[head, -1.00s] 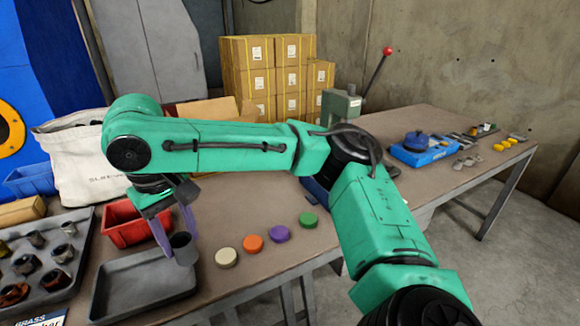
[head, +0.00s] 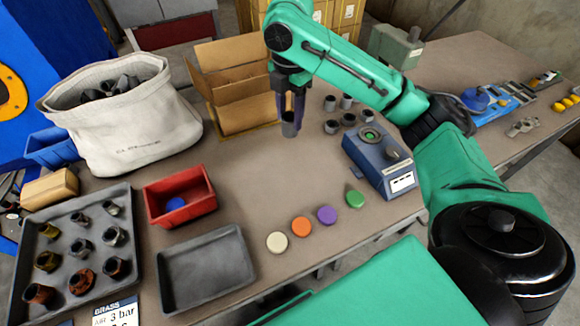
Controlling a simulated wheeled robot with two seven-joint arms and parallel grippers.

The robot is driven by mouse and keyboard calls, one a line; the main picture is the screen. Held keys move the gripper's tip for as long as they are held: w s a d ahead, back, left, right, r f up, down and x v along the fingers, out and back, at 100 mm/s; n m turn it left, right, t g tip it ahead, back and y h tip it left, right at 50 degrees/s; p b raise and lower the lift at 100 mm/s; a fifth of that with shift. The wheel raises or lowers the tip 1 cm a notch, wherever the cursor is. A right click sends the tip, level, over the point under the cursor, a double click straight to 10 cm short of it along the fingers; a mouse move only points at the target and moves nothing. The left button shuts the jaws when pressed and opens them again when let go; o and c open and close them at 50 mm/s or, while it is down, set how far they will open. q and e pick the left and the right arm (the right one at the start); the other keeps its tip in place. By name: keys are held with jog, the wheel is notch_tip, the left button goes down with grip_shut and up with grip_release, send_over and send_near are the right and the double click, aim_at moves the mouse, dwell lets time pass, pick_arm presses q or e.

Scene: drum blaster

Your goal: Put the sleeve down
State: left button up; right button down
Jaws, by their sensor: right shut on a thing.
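My right gripper (head: 291,104) points down over the middle of the workbench (head: 265,185), in front of an open cardboard box. It is shut on a dark grey sleeve (head: 289,126) that hangs upright at its fingertips. I cannot tell whether the sleeve's lower end touches the bench. Several similar grey sleeves (head: 349,119) stand in a group on the bench to the right of the gripper. My left gripper is not in view.
The open cardboard box (head: 237,118) is just behind the gripper. A blue device (head: 372,168) stands to the right. Coloured discs (head: 301,226) line the front edge. An empty grey tray (head: 207,270), a red bin (head: 177,208), a parts tray (head: 125,263) and a white sack (head: 140,135) lie left.

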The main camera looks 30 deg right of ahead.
jog(key=f, duration=1.9)
jog(key=shift+w+a+f, duration=0.1)
jog(key=shift+w+a, duration=0.1)
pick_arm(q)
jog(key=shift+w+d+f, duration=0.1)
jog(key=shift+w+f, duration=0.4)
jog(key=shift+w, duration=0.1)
pick_arm(e)
jog(key=shift+f, duration=0.1)
jog(key=shift+f, duration=0.1)
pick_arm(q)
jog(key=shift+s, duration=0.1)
pick_arm(e)
jog(key=shift+c, duration=1.8)
grip_release()
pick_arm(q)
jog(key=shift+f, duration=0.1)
pick_arm(e)
notch_tip(320, 180, up, 12)
jog(key=shift+d, duration=0.1)
